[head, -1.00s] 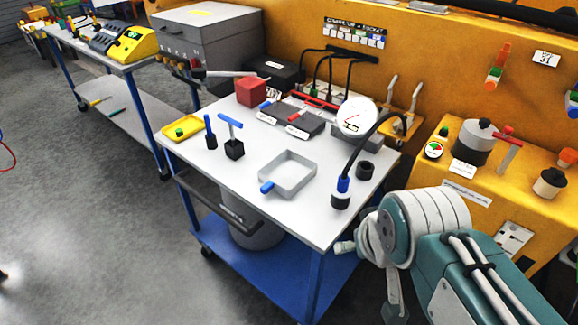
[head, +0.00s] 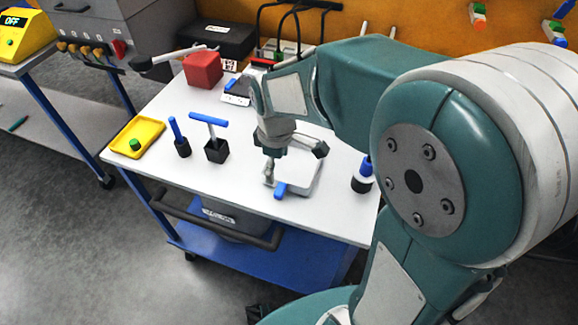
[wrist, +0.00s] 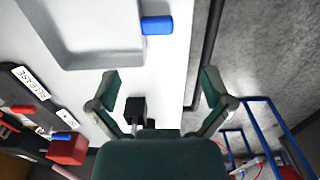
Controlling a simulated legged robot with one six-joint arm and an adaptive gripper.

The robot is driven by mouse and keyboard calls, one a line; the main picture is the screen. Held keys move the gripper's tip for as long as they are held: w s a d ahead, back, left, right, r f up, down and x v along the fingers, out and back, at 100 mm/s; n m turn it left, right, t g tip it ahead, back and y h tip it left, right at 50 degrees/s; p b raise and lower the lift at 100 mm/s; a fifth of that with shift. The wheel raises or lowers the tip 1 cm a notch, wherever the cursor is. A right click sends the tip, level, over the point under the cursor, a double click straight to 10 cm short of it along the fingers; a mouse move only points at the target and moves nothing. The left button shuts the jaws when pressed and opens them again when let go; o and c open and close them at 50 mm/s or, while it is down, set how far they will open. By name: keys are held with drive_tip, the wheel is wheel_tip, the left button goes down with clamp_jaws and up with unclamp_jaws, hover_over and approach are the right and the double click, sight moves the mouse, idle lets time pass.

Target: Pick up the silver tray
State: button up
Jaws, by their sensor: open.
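The silver tray (head: 303,187) is a shallow, square grey tray with a blue handle (head: 281,190), flat on the white cart top. In the wrist view the tray (wrist: 62,48) is cut off at the upper left, its blue handle (wrist: 157,25) near the top middle. My gripper (head: 292,164) is over the tray and hides part of it in the head view. In the wrist view my gripper (wrist: 159,92) has its fingers wide apart with nothing between them touching. The gap between fingertips and tray is hard to judge.
A black block with a blue T-handle (head: 215,149), a blue-topped peg (head: 180,138), a yellow tray (head: 133,141) and a red cube (head: 202,69) stand left of the tray. A blue-and-black plug (head: 363,175) is close on its right. A dark rail (head: 218,219) runs along the cart's front.

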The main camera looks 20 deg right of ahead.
hover_over(280, 188)
drive_tip(key=f, duration=0.4)
drive_tip(key=shift+s, duration=0.25)
drive_tip(key=shift+a+f, duration=0.2)
drive_tip(key=shift+f, duration=0.45)
drive_tip(key=f, duration=0.3)
drive_tip(key=shift+w+f, duration=0.2)
drive_tip(key=shift+f, duration=0.15)
drive_tip(key=shift+d+f, duration=0.25)
drive_tip(key=shift+f, duration=0.1)
drive_tip(key=shift+a, duration=0.1)
drive_tip(key=c, duration=1.3)
